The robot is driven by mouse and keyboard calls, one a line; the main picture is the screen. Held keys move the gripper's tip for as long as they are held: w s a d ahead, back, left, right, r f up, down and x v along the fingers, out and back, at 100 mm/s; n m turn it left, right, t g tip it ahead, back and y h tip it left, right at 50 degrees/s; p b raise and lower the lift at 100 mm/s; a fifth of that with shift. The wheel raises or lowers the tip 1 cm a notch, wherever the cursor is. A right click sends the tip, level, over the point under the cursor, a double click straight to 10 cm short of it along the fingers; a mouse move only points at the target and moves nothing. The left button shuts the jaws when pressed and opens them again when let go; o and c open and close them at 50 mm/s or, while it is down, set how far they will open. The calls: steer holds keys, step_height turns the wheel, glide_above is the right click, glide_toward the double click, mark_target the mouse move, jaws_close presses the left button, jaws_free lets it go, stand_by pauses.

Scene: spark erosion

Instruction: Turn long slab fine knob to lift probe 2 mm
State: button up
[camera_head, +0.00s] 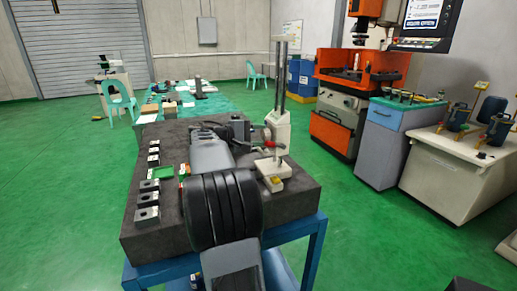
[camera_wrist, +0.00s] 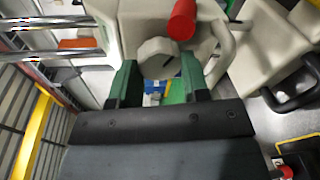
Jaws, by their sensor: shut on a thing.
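The long dark slab (camera_head: 290,200) lies on a blue stand in the head view. A pale measuring stand (camera_head: 280,128) with two bright columns rises at its right part. In the wrist view a pale round fine knob (camera_wrist: 157,58) with a dark mark line sits between the green fingertips of my gripper (camera_wrist: 160,80), which is shut on it. A red knob (camera_wrist: 182,20) is just above it. In the head view my arm covers much of the slab, and the fine knob and fingertips cannot be made out. The probe tip is not clear.
A pale curved handle (camera_wrist: 222,60) of the stand is close right of my fingers. Green floor (camera_head: 75,190) is free left of the stand.

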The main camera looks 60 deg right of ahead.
steer(key=m+b, duration=0.2)
steer(key=b, duration=0.1)
steer(key=m+b, duration=0.2)
steer(key=b, duration=0.1)
steer(key=shift+f+h, duration=0.4)
steer(key=m+b, duration=0.3)
steer(key=b, duration=0.2)
steer(key=shift+s+m, duration=0.1)
steer(key=shift+m, duration=0.2)
steer(key=m+h+b, duration=0.1)
steer(key=m+b, duration=0.2)
steer(key=shift+r+b, duration=0.1)
steer(key=shift+b, duration=0.3)
steer(key=shift+r+m+b, duration=0.15)
steer(key=shift+m+b, duration=1.05)
steer(key=shift+m, duration=0.2)
steer(key=shift+a+r, duration=0.1)
steer(key=o, duration=0.6)
steer(key=shift+o, duration=0.2)
